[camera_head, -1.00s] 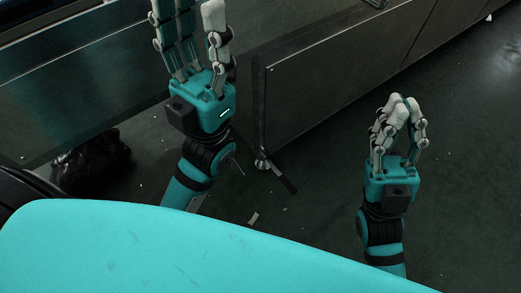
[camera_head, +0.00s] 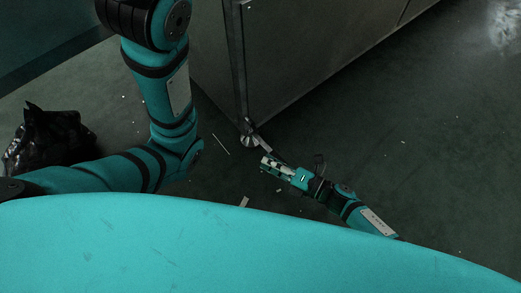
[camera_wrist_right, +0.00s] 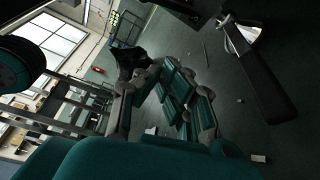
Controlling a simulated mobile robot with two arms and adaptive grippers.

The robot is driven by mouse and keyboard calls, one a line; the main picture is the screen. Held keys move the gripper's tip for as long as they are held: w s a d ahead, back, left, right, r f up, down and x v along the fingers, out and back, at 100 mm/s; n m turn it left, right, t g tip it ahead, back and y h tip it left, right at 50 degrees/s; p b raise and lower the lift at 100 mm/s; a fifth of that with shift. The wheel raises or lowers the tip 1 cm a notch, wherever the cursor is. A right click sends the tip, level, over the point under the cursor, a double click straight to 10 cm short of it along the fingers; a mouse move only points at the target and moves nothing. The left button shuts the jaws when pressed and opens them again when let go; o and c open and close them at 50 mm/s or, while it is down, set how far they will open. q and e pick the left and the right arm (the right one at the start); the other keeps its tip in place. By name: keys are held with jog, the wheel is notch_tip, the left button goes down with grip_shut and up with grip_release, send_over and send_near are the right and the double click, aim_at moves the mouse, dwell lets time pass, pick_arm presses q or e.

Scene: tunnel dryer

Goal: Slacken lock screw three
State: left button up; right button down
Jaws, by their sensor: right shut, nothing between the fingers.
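No screw numbered three can be made out. At the bottom corner of the dark metal cabinet, a bright round foot (camera_head: 248,140) stands on the floor with a dark flat lever (camera_head: 265,147) beside it. In the right wrist view the foot (camera_wrist_right: 245,32) and the lever (camera_wrist_right: 264,85) show at the upper right. My right gripper (camera_head: 270,163) is shut and empty, low over the floor just in front of the lever and apparently apart from it. It also shows in the right wrist view (camera_wrist_right: 165,85). My left gripper is out of view; only its arm shows.
The cabinet (camera_head: 310,60) rises behind the foot. A black bag (camera_head: 48,140) lies on the floor at the left, also in the right wrist view (camera_wrist_right: 128,62). Small scraps litter the floor.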

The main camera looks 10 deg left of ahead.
aim_at(254, 127)
jog(key=w+a+b, duration=0.6)
jog(key=shift+a+r, duration=0.25)
jog(key=shift+d, duration=0.1)
dwell(0.4)
